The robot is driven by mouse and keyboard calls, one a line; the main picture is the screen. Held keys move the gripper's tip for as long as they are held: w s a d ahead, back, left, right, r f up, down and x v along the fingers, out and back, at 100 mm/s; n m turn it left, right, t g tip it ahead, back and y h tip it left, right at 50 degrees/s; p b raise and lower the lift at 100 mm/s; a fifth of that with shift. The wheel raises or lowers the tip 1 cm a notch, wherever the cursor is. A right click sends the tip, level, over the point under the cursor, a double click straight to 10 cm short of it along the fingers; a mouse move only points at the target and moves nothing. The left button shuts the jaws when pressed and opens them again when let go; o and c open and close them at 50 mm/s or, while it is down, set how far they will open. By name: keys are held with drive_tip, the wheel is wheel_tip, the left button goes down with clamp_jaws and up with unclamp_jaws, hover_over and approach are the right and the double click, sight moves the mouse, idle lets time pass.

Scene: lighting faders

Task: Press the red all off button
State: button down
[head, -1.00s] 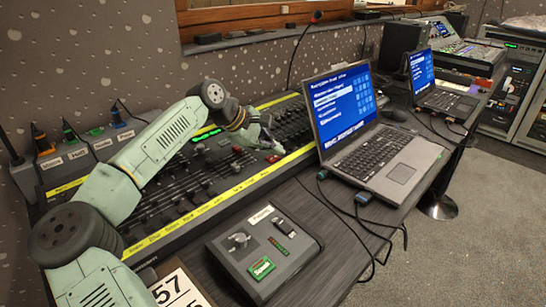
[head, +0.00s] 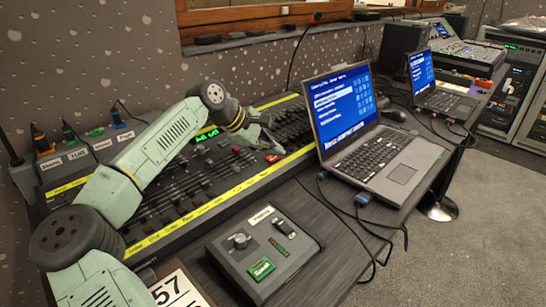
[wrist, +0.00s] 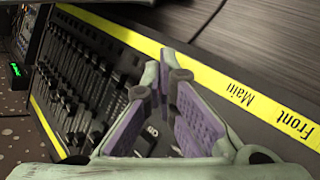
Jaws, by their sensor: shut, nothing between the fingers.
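A red button (head: 273,159) shows on the lighting desk near its front edge, left of the nearer laptop. My gripper (head: 273,147) is over the desk, its fingertips close above and behind the red button in the head view. I cannot tell whether they touch it. In the wrist view the purple-padded fingers of my gripper (wrist: 162,72) are shut and empty, pointing to the desk surface. The red button does not show in the wrist view; the fingers or the frame edge hide it.
The lighting desk (head: 150,237) has many dark faders and a yellow label strip (wrist: 215,84). An open laptop (head: 385,165) stands close to the right. A small grey control box (head: 240,270) sits in front.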

drive_tip(key=r+p, duration=0.1)
drive_tip(key=r, duration=0.2)
drive_tip(key=r+p, duration=0.2)
drive_tip(key=r, duration=0.1)
drive_tip(key=shift+s+d, duration=0.2)
drive_tip(key=shift+f, duration=0.1)
idle(0.3)
